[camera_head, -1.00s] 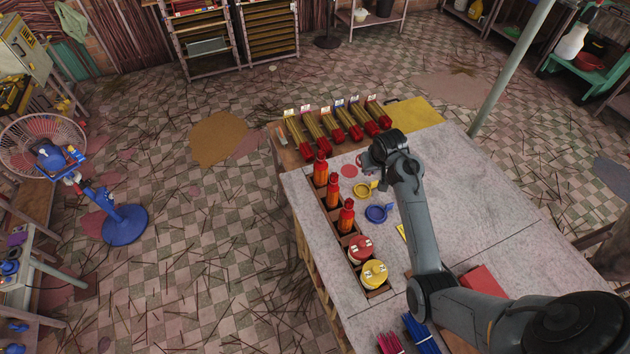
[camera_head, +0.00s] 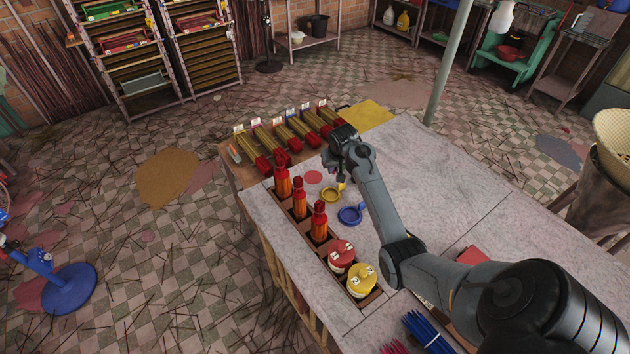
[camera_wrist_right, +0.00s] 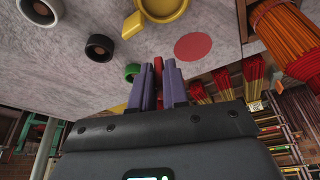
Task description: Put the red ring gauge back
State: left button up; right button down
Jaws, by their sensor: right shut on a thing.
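My right gripper (camera_head: 334,168) is low over the far part of the grey tabletop, beside a flat red disc mark (camera_head: 314,177). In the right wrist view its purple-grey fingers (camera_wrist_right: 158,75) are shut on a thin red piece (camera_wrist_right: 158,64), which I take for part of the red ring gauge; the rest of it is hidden. The bare red disc mark (camera_wrist_right: 193,46) lies just beyond the fingers to the right. The yellow ring gauge (camera_head: 329,195) and the blue ring gauge (camera_head: 351,214) lie on the table near the gripper. My left gripper is out of view.
Orange-red bundles (camera_head: 299,201) and red and yellow lidded pots (camera_head: 342,253) fill a rack along the table's left edge. Extruders with red ends (camera_head: 285,137) lie at the far end.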

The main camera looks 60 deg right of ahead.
jog(key=b, duration=0.1)
send_over(315, 183)
jog(key=f, duration=0.2)
jog(key=a+f, duration=0.1)
jog(key=f, duration=0.1)
jog(key=shift+s, duration=0.4)
jog(key=shift+f+b, duration=0.3)
jog(key=shift+f, duration=1.65)
jog(key=shift+f, duration=0.2)
jog(key=c, duration=1.1)
grip_release()
jog(key=shift+r, duration=0.1)
jog(key=shift+p+v, duration=1.2)
jog(key=shift+v, duration=4.85)
